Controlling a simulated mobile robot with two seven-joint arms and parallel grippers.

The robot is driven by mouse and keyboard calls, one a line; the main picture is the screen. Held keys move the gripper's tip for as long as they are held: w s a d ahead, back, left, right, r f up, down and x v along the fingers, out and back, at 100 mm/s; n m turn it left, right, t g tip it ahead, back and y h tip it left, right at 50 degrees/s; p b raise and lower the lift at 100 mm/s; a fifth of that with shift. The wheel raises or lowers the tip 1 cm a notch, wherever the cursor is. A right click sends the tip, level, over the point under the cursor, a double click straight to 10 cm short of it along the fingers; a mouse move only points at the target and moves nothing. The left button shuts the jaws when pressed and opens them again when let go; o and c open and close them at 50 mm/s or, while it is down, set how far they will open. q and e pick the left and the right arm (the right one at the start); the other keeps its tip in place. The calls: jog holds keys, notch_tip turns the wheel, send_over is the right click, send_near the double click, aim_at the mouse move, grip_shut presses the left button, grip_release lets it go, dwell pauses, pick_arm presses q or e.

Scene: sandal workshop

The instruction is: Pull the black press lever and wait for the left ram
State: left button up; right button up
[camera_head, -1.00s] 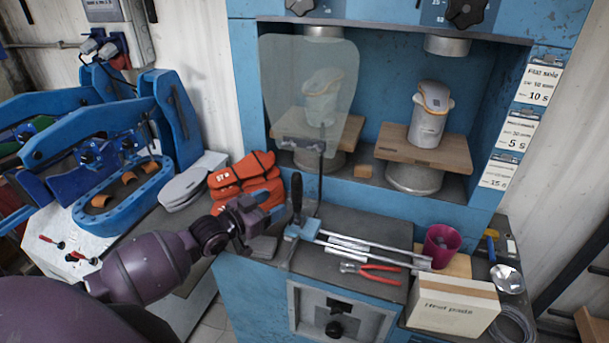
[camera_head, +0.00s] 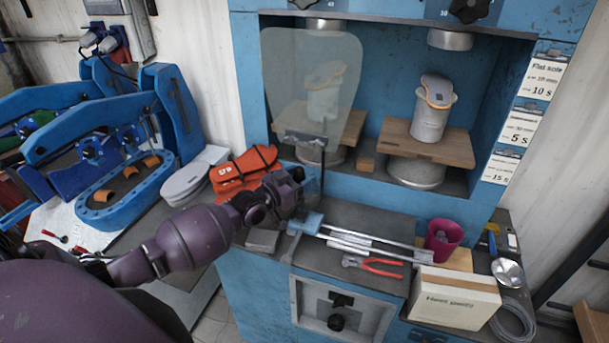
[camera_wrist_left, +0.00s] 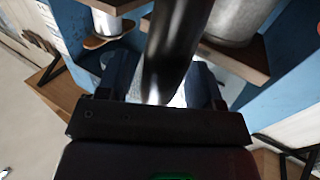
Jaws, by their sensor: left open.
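The blue press (camera_head: 380,40) stands ahead. My left gripper (camera_head: 303,188) is at the press lever and hides its handle in the head view; the lever's light blue base (camera_head: 307,224) shows below. In the left wrist view the black lever (camera_wrist_left: 172,45) stands between the two open fingers of my left gripper (camera_wrist_left: 162,85); I cannot tell whether they touch it. The left ram (camera_head: 325,24) is up, with a clear gap above the left last (camera_head: 324,92). That last stands on a wooden board (camera_head: 352,128) behind a translucent guard (camera_head: 340,65). My right gripper is not in view.
The right last (camera_head: 430,118) stands on its own board (camera_head: 455,148) under the raised right ram (camera_head: 450,40). Red pliers (camera_head: 380,267), metal rods (camera_head: 350,242), a magenta cup (camera_head: 443,238) and a box (camera_head: 452,297) lie right of the lever.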

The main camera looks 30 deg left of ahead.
pick_arm(q)
jog(key=shift+w+d, duration=0.2)
jog(key=shift+w, duration=0.5)
grip_shut()
